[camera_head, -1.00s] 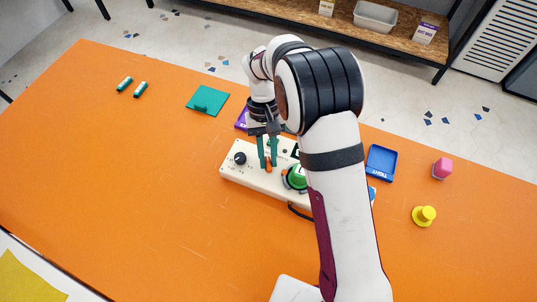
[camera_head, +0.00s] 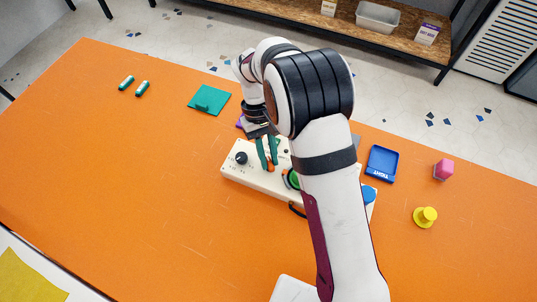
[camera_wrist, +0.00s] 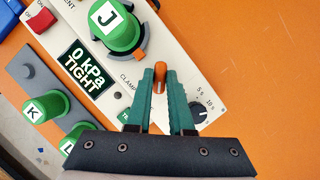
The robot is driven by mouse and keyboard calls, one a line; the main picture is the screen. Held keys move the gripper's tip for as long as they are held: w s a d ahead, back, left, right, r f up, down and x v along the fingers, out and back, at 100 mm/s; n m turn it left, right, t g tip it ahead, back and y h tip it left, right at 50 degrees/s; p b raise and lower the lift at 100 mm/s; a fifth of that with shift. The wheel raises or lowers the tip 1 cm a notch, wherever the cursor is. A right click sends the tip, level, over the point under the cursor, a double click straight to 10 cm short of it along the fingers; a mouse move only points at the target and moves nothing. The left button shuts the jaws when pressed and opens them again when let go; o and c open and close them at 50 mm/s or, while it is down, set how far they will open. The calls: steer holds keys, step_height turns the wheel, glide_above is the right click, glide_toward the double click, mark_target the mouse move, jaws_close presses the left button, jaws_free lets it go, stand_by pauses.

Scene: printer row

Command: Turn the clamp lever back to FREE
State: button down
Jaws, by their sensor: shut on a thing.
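The clamp lever (camera_wrist: 160,76) is a small orange handle beside the printed word CLAMP on the cream control panel (camera_wrist: 185,50). My gripper (camera_wrist: 160,80) has its two green fingers closed on the lever, one on each side. In the head view my gripper (camera_head: 268,163) comes down onto the panel (camera_head: 235,171), and the orange lever (camera_head: 271,168) shows at the fingertips. The display (camera_wrist: 87,70) reads 0 kPa TIGHT. The lever's base and most nearby lettering are hidden by the fingers, so no FREE mark is readable.
A green cap J (camera_wrist: 115,25) stands close to the lever, and a black timer dial (camera_wrist: 200,112) lies on its other side. Green cap K (camera_wrist: 45,105) is farther off. A blue tray (camera_head: 382,163), pink piece (camera_head: 443,169) and yellow piece (camera_head: 425,216) stand right of my arm.

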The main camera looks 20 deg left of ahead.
steer(key=c, duration=0.8)
jaws_free()
steer(key=v, duration=1.5)
steer(key=shift+w+a+r, duration=0.15)
steer(key=shift+w+r, duration=0.05)
steer(key=shift+r, duration=0.1)
